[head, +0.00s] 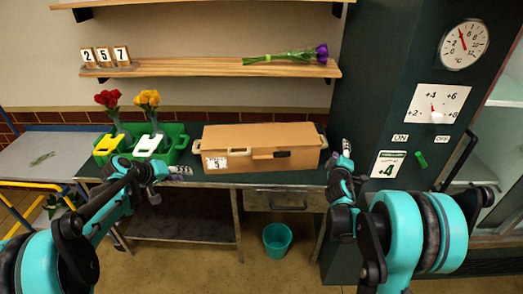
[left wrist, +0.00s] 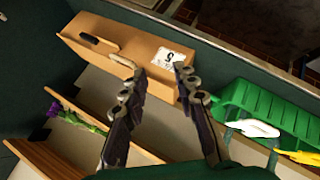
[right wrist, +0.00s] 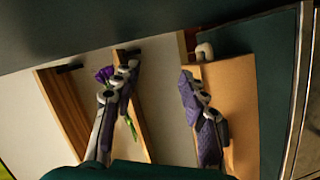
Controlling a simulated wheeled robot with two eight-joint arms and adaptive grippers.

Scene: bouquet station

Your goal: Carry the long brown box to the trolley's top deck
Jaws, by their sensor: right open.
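The long brown box (head: 260,138) lies on the dark bench top, with pale handles on its ends and a numbered label on its front. My left gripper (head: 181,172) is open and empty, left of the box near its left handle (head: 196,146). In the left wrist view its fingers (left wrist: 160,70) stand apart before the labelled box (left wrist: 105,45). My right gripper (head: 345,150) is open and empty, just right of the box's right end. The box also shows in the right wrist view (right wrist: 235,90). The trolley's grey top deck (head: 60,160) is at the far left.
A green crate (head: 178,153) with red and yellow flowers stands between trolley and box. A shelf (head: 200,68) with purple flowers hangs above. A dark cabinet (head: 400,60) stands at right; a teal bin (head: 277,238) is on the floor.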

